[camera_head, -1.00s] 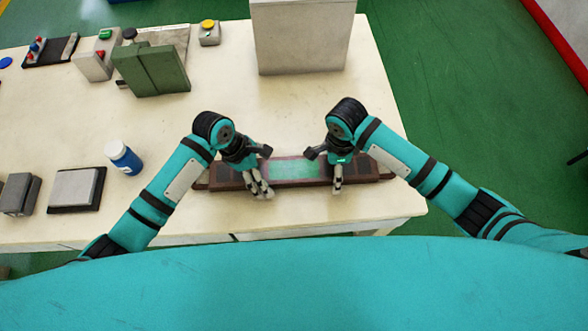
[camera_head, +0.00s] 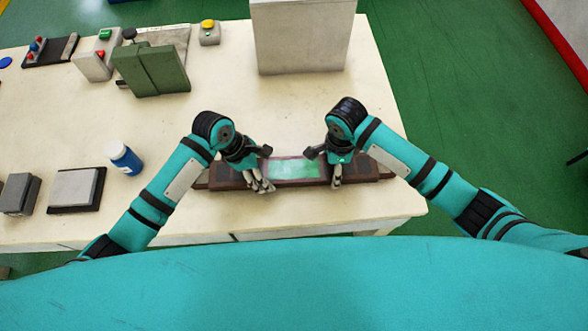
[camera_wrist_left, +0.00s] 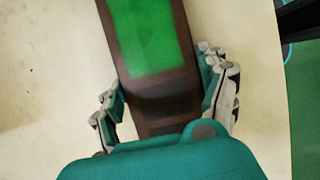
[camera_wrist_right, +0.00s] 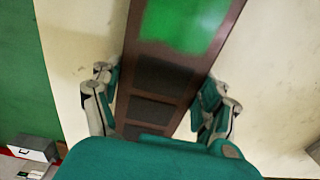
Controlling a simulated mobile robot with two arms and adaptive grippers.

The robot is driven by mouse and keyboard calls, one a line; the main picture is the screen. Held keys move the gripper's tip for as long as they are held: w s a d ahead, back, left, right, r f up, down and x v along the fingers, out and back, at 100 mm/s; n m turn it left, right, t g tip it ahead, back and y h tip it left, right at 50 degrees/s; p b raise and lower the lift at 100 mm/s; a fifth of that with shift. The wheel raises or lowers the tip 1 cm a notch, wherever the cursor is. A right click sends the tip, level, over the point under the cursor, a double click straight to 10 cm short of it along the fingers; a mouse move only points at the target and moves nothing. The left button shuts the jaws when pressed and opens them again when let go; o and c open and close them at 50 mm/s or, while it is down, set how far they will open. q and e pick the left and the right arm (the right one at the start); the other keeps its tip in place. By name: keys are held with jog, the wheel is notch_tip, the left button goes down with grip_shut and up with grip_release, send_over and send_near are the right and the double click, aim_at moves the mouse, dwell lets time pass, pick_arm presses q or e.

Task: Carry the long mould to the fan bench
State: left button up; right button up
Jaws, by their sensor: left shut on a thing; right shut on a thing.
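The long mould (camera_head: 295,169) is a dark brown bar with a green panel in its middle and darker compartments at the ends. It lies left to right along the near edge of the cream table in the head view. My left gripper (camera_head: 264,170) is shut across it left of the green panel, and my right gripper (camera_head: 323,169) is shut across it to the right. The wrist views show the fingers on both long sides of the mould (camera_wrist_left: 140,38) (camera_wrist_right: 183,22). Whether the mould touches the table is unclear. No fan is recognisable in view.
The cream table (camera_head: 260,105) has a tall grey box (camera_head: 302,38) at the back. A blue bottle (camera_head: 124,158), a grey plate on a dark base (camera_head: 73,188) and a green block (camera_head: 150,70) stand to the left. Green floor (camera_head: 450,90) is open on the right.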

pick_arm(q)
jog(key=shift+w+r, duration=0.1)
jog(key=shift+r, duration=0.15)
pick_arm(e)
jog(key=shift+r, duration=0.2)
